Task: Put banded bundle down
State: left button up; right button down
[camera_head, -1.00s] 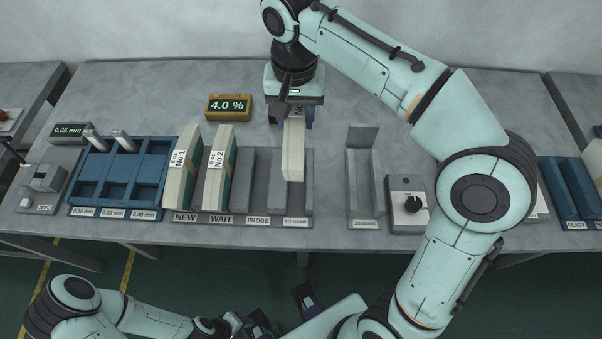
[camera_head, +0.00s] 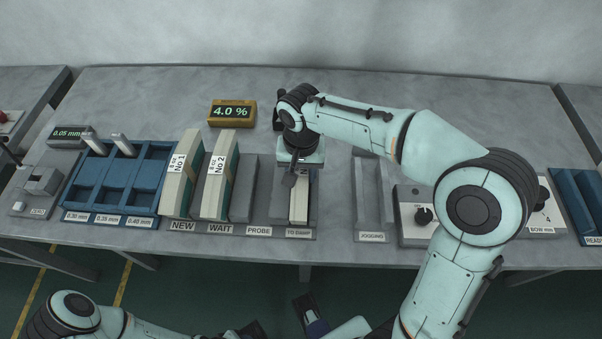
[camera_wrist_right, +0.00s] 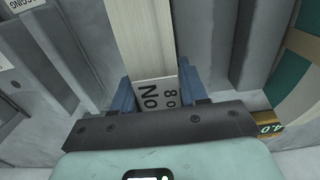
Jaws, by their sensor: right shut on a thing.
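My right gripper (camera_head: 300,172) points down over the right-hand end of the grey rack (camera_head: 247,228). It is shut on a cream banded bundle (camera_head: 299,206), which stands in line with the slot marked TO DAMP. In the right wrist view the blue fingers (camera_wrist_right: 157,92) close on both sides of the bundle (camera_wrist_right: 150,40) near its printed label. I cannot tell whether its underside touches the rack. Bundle No 1 (camera_head: 180,180) stands at NEW and bundle No 2 (camera_head: 218,185) at WAIT. The PROBE slot (camera_head: 243,190) is empty. My left arm is low at the bottom edge; its jaws are unclear.
A yellow display (camera_head: 232,113) reading 4.0 % stands behind the rack. A blue tray (camera_head: 117,190) is on the left. The grey jogging fixture (camera_head: 371,205) is right of the rack, then a dial box (camera_head: 415,215). The table behind the rack is mostly clear.

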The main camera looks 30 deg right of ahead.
jog(key=shift+f, duration=0.3)
jog(key=shift+f, duration=0.1)
jog(key=c, duration=0.6)
grip_release()
jog(key=shift+f, duration=0.1)
notch_tip(320, 180, up, 12)
jog(key=shift+r+p, duration=0.2)
jog(key=shift+p, duration=1)
